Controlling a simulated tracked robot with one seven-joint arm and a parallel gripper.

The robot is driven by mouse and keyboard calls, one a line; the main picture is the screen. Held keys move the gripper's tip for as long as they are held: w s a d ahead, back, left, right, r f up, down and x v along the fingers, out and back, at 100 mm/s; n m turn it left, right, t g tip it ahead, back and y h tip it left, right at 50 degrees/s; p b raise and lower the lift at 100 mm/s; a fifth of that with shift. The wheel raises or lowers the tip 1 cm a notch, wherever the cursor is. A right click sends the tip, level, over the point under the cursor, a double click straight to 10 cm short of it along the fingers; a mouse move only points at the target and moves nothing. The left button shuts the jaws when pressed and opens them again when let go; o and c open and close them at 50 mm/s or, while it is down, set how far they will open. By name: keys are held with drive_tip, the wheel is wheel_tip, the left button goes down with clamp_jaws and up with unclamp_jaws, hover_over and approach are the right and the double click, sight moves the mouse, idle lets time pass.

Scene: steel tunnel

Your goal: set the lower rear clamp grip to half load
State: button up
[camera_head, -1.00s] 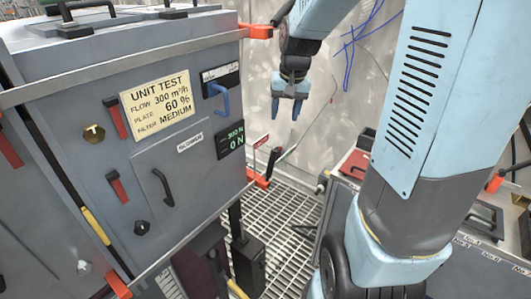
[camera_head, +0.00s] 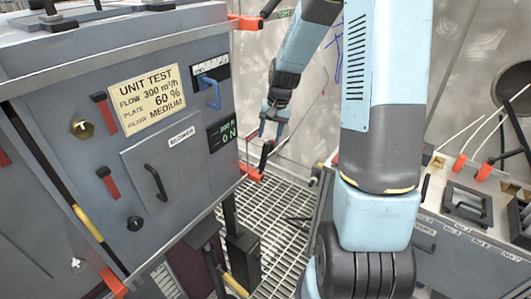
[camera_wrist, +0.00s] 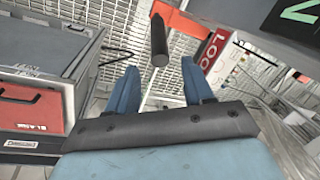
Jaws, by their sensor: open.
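The lower rear clamp (camera_head: 250,172) is an orange-red fitting at the lower right corner of the grey cabinet. Its black grip (camera_head: 266,154) stands up beside it. My gripper (camera_head: 271,132) is just above the grip, fingers pointing down. In the wrist view, my gripper (camera_wrist: 156,78) has its two blue fingers wide apart with nothing between them. The grip shows there as a black cylinder (camera_wrist: 159,42) beyond the fingertips, roughly midway between them. The clamp's orange-red part (camera_wrist: 192,22) lies to its right, with a red lettered plate (camera_wrist: 213,48) partly hidden.
The cabinet (camera_head: 60,125) carries a UNIT TEST plate (camera_head: 147,98), a blue handle (camera_head: 211,91) and a green display (camera_head: 220,134). An upper orange-red clamp (camera_head: 246,22) sits above. A grated floor (camera_head: 275,215) lies below. A bench (camera_head: 480,245) stands at right.

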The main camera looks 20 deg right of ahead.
sight(265, 152)
drive_tip(key=f, duration=0.3)
drive_tip(key=a+f, duration=0.1)
drive_tip(key=f, duration=0.5)
drive_tip(key=shift+w+a, duration=0.3)
clamp_jaws()
